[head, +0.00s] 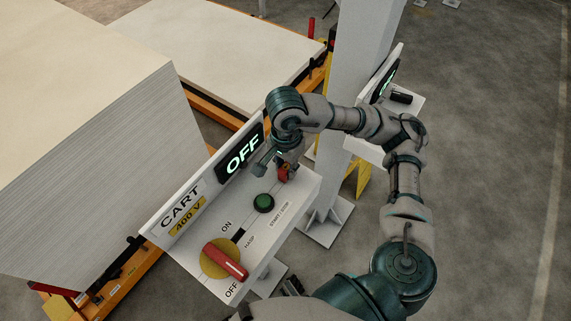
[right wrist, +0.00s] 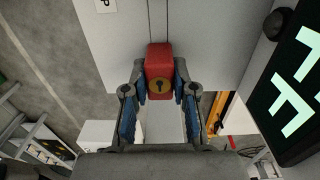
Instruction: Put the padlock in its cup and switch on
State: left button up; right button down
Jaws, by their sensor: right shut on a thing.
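The red padlock (right wrist: 160,60) with a brass keyhole face is between the fingertips of my right gripper (right wrist: 160,84), which is shut on it. In the head view the padlock (head: 284,172) is at the far end of the grey CART panel (head: 185,273), beyond the green button (head: 263,203). Whether it touches the panel is unclear. The red rotary handle (head: 226,261) on its yellow plate lies at the near end and points toward the OFF label. The display (head: 244,151) reads OFF. I cannot make out the padlock's cup. My left gripper is not in view.
A grey column (head: 352,70) and a second panel (head: 407,108) stand beyond the arm. A tall stack of pale sheets (head: 90,170) is at the left, with an orange-framed flat stack (head: 225,55) behind it. Concrete floor (head: 480,130) is open at the right.

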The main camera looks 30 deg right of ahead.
aim_at(286, 166)
jog(key=c, duration=0.8)
grip_release()
jog(key=shift+c, duration=0.2)
notch_tip(286, 166, up, 12)
jog(key=shift+w+f, duration=0.1)
